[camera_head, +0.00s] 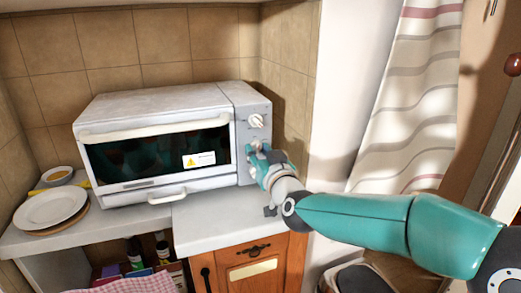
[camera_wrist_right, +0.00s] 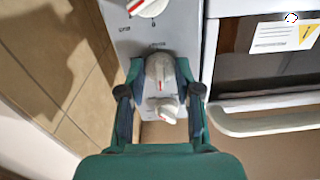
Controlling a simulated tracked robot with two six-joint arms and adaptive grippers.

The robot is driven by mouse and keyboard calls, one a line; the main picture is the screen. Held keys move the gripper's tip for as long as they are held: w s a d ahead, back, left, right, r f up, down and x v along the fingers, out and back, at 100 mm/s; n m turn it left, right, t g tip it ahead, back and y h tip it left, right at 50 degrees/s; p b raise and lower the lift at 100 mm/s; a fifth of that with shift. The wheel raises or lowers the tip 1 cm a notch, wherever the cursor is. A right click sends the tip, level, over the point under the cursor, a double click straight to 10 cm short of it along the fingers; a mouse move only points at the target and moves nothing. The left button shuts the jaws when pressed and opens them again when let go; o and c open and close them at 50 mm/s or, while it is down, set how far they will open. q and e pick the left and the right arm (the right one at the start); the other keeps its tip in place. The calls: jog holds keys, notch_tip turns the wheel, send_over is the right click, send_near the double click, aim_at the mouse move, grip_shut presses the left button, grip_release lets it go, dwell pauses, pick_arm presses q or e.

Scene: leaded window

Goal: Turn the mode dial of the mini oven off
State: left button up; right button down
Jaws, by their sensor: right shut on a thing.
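The mini oven (camera_head: 165,97) stands on the counter, with a pale control panel on its right side. My right gripper (camera_head: 262,158) is at this panel, below the white upper dial (camera_head: 256,120). In the right wrist view, my right gripper (camera_wrist_right: 160,68) is shut on a white dial (camera_wrist_right: 159,72) with a red mark, a finger on each side. Another white dial (camera_wrist_right: 163,109) is nearer the palm, and a third (camera_wrist_right: 147,6) is at the top edge. The panel lettering is too small to read. My left gripper is not in view.
The oven door handle (camera_wrist_right: 262,122) is close beside my right gripper. The tiled wall (camera_head: 287,92) is just right of the oven. Plates (camera_head: 50,209) sit on the counter at left. A striped curtain (camera_head: 405,120) hangs at right. The counter (camera_head: 225,222) before the oven is bare.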

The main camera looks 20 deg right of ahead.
jog(key=shift+a+f+n, duration=0.1)
jog(key=shift+f+n, duration=0.35)
jog(key=shift+n, duration=0.05)
jog(key=c, duration=0.8)
grip_release()
jog(key=shift+r, duration=0.2)
jog(key=s, duration=1.2)
jog(key=shift+d, duration=0.3)
